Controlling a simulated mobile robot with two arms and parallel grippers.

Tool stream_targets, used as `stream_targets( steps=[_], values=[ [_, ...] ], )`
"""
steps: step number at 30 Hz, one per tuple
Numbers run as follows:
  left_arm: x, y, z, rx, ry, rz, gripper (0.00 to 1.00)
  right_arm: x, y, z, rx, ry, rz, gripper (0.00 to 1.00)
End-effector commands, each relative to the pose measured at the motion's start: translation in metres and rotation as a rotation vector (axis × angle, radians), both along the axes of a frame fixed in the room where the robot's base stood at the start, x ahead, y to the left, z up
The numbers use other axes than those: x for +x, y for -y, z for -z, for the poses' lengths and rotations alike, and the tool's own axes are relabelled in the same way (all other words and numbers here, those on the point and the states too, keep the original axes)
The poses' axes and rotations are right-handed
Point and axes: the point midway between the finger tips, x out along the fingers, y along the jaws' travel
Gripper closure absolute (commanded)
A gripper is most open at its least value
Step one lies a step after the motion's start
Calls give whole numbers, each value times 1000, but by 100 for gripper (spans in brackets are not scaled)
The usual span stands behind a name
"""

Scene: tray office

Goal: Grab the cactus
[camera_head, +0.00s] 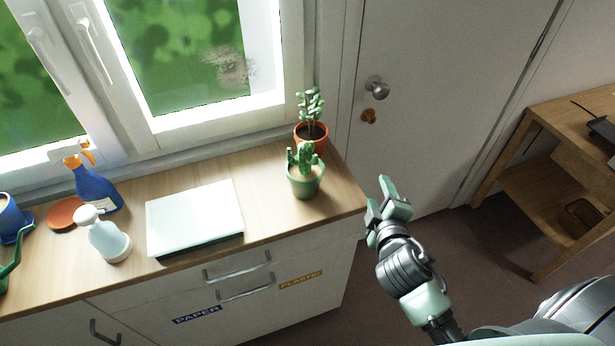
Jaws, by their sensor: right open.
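The cactus (302,157) is green and stands upright in a green pot (305,184), near the right end of the wooden counter. My right gripper (386,197) is open and empty. It shows to the right of the cactus, beyond the counter's right end, apart from the pot. My left gripper is not in the view.
A leafy plant in a terracotta pot (311,135) stands right behind the cactus. A white flat box (194,217), a soap dispenser (104,236) and a blue spray bottle (93,186) are to the left. A wooden desk (560,125) stands at far right.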

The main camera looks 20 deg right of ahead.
Motion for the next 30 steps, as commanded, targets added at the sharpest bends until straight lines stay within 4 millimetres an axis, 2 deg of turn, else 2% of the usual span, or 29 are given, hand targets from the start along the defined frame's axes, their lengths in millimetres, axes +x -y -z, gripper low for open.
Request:
stream_targets(
  steps=[1,5,9,12,15,19,23,30],
  values=[
    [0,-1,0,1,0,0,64,12,2,-16,-103,47,-45,48],
    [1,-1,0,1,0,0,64,39,-6,-63,-412,175,-181,48],
    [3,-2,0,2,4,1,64,62,-34,-108,-839,305,-363,48],
    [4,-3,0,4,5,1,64,72,-65,-125,-1211,379,-521,48],
    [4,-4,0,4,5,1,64,78,-92,-120,-1553,418,-678,48],
    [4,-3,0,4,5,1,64,79,-108,-102,-1830,427,-821,48],
    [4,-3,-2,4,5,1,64,81,-113,-92,-1937,425,-885,48],
    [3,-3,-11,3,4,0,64,102,-127,-93,-1946,425,-891,48]
  ],
)
